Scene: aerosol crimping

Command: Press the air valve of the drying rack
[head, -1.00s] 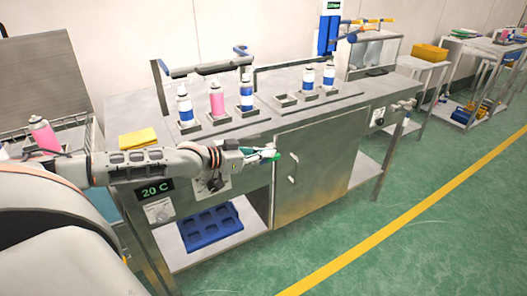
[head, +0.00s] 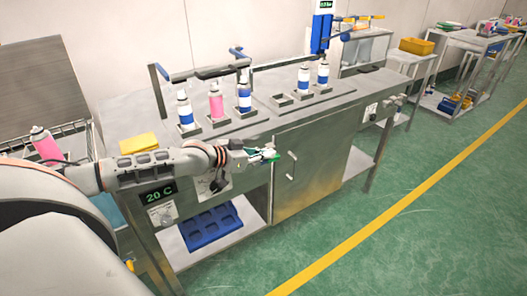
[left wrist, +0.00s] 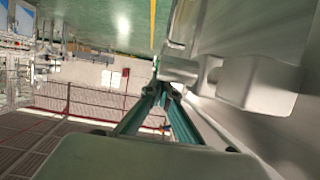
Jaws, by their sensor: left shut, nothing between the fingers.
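My left gripper (head: 272,157) is shut and empty, in front of the upper front edge of the steel bench (head: 215,150), left of the cabinet door handle (head: 291,165). A small front panel with a dark knob (head: 216,185) shows just below the gripper. In the left wrist view the green fingers (left wrist: 163,90) converge beside a pale grey block (left wrist: 258,83); I cannot tell whether they touch it. I cannot make out which fitting is the air valve. A wire rack (head: 72,128) with a pink can (head: 46,144) stands at the left. My right gripper is out of view.
Blue-and-white cans (head: 185,110) and a pink can (head: 216,103) stand in holders on the bench top. A yellow pad (head: 139,143) lies at its left. A blue tray (head: 211,228) sits on the lower shelf. The green floor (head: 400,210) in front is clear.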

